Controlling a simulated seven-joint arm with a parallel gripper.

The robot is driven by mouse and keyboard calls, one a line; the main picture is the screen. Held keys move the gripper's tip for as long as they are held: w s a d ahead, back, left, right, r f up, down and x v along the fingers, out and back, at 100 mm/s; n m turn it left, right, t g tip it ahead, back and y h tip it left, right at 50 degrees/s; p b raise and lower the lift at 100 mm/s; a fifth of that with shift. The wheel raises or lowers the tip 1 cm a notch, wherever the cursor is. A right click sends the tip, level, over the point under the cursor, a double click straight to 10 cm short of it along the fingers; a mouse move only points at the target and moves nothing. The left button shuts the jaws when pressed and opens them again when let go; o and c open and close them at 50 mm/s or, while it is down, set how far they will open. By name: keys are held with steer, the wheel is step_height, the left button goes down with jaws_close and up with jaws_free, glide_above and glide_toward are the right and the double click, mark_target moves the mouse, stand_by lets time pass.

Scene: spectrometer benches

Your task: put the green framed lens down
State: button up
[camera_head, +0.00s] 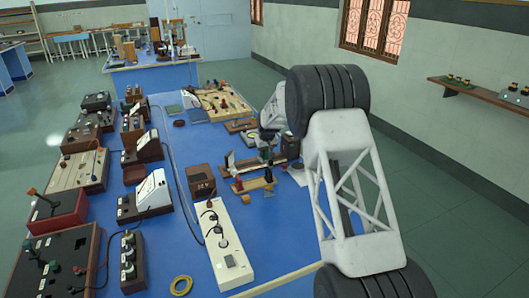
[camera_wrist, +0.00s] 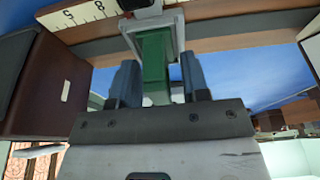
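The green framed lens (camera_wrist: 154,62) shows in the wrist view as a green upright part between the two blue-grey fingers of my gripper (camera_wrist: 158,75). The fingers stand close on either side, and the gripper looks shut on it. A pale grey piece (camera_wrist: 153,22) caps the green part; the lens glass cannot be made out. In the head view my gripper (camera_head: 266,135) is low over the right side of the blue bench (camera_head: 185,250), among wooden optical parts. The lens is too small and covered there to tell clearly, nor whether its foot touches anything.
A wooden bar with a white numbered scale (camera_wrist: 88,12) is close ahead in the wrist view, with a dark brown block (camera_wrist: 40,80) at left. In the head view, a wooden stand (camera_head: 254,184), a brown box (camera_head: 201,181) and a white power strip (camera_head: 226,245) are near.

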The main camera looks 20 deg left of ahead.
mark_target(267, 159)
steer(key=shift+r, duration=0.15)
steer(key=v, duration=1.2)
stand_by(0.9)
steer(key=s+d+r+m, duration=0.1)
steer(key=s+d+r, duration=0.5)
steer(key=d, duration=0.5)
steer(key=s+d+r+m, duration=0.1)
steer(key=s+d+r, duration=0.3)
steer(key=d+r, duration=0.55)
steer(key=s+d+r+m+h, duration=0.1)
steer(key=s+d+r, duration=0.2)
steer(key=s+d, duration=0.45)
steer(key=s+d+r+m, duration=0.1)
steer(key=s+d+r, duration=0.3)
steer(key=s+d, duration=0.4)
steer(key=s+d+m, duration=0.3)
steer(key=s+d, duration=1.1)
steer(key=s, duration=0.5)
steer(key=s+d+f, duration=0.2)
steer(key=s, duration=0.4)
steer(key=s+d+f+m+h, duration=0.1)
steer(key=s+d+f, duration=0.1)
steer(key=s, duration=0.5)
steer(key=s+d+f+m, duration=0.1)
steer(key=s+d+f, duration=0.1)
steer(key=s, duration=0.5)
steer(key=shift+d+f, duration=0.4)
steer(key=shift+d, duration=0.4)
